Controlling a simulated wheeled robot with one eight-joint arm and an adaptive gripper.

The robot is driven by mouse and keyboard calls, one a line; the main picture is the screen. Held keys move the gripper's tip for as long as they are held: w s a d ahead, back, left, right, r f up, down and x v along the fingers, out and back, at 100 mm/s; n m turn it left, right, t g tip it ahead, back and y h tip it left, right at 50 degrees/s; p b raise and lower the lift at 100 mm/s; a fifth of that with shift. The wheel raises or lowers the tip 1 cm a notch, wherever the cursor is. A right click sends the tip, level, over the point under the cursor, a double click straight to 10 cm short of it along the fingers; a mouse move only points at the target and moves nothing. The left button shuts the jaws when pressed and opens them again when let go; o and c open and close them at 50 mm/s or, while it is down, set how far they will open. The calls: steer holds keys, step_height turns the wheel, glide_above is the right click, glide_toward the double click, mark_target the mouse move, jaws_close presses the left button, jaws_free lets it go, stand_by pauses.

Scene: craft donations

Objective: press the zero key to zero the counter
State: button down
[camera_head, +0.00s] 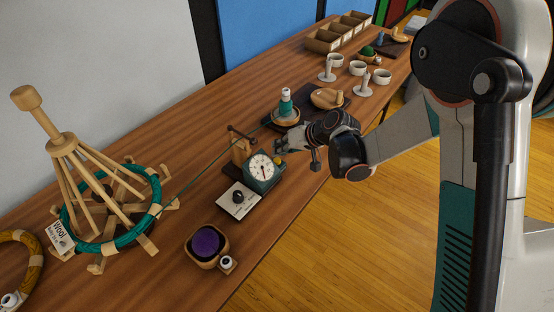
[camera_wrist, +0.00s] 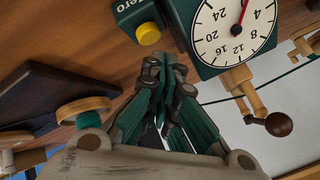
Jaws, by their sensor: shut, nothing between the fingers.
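The counter (camera_head: 262,170) is a dark green box with a white numbered dial, standing near the table's front edge. In the wrist view its dial (camera_wrist: 236,30) has a red hand, whose tip is cut off by the top edge. The zero key (camera_wrist: 148,34) is a round yellow button beside the counter, near a partly cut-off "zero" label; it also shows small in the head view (camera_head: 278,161). My gripper (camera_wrist: 165,70) is shut and empty, its fingertips a little short of the yellow key in the picture. In the head view my gripper (camera_head: 281,148) is just behind the counter.
A teal cone (camera_head: 286,101) stands behind my gripper.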

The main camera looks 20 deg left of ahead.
steer(key=shift+r+p, duration=1.35)
steer(key=shift+r, duration=1.1)
steer(key=shift+f, duration=0.1)
steer(key=shift+d, duration=0.1)
steer(key=s+d+r+m+t+h, duration=0.3)
steer(key=d+r+h, duration=0.1)
steer(key=d+r, duration=1.2)
steer(key=s+d+r+m+t+h, duration=0.1)
steer(key=s+d+h, duration=0.3)
steer(key=s+d, duration=1.6)
steer(key=shift+s+r+m+t+h, duration=0.3)
steer(key=shift+s+r+m+h, duration=0.15)
steer(key=shift+s+m, duration=0.3)
steer(key=shift+w, duration=0.1)
